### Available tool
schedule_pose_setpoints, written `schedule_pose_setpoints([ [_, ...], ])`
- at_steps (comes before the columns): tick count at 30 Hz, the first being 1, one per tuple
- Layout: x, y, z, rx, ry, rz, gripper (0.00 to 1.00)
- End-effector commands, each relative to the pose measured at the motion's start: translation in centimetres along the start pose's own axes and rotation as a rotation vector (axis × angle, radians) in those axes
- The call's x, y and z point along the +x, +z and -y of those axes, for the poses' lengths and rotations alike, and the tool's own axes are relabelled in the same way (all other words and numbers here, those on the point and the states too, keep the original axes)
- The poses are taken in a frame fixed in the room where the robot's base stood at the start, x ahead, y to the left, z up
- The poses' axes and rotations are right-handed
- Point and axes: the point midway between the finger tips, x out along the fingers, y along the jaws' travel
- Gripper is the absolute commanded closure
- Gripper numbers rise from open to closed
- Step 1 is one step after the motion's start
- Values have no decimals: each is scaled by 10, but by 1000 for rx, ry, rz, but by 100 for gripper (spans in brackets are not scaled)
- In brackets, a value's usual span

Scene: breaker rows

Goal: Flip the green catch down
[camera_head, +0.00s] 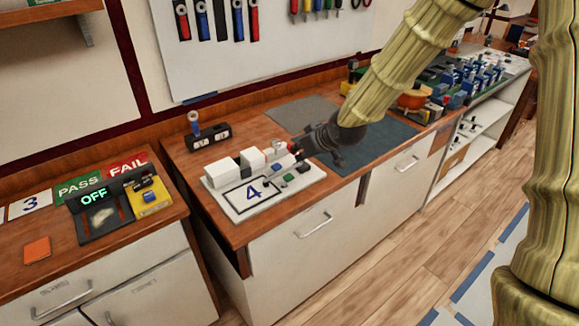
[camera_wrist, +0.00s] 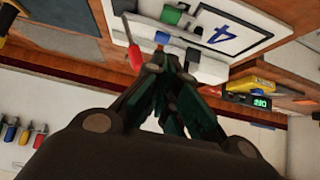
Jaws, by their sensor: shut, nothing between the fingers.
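A pale board (camera_head: 240,209) marked with a blue 4 lies on the wooden counter. Small green catches (camera_head: 289,177) sit on its right part, with a blue one (camera_head: 277,169) beside them. In the wrist view a green catch (camera_wrist: 171,15) shows near the top edge, left of the 4. My gripper (camera_head: 296,154) is shut and empty, low over the board's back right part, by the white blocks. In the wrist view its fingertips (camera_wrist: 162,58) come together near a red-handled part (camera_wrist: 134,57). The fingers partly hide what lies beneath, and I cannot tell whether they touch a catch.
White blocks (camera_head: 222,172) stand along the board's back edge. A black device (camera_head: 209,136) stands behind it. Dark mats (camera_head: 375,142) cover the counter to the right. A separate counter at left holds an OFF display (camera_head: 95,199) and a yellow device (camera_head: 149,196).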

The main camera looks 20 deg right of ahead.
Motion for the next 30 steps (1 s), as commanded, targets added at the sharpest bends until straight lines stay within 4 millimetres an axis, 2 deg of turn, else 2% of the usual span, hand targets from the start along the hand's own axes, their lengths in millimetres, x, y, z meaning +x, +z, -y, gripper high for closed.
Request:
schedule_pose_setpoints([
  [20, 71, 0, 1, -2, -1, 2, 100],
  [30, 91, 23, 0, 0, -1, 2, 100],
])
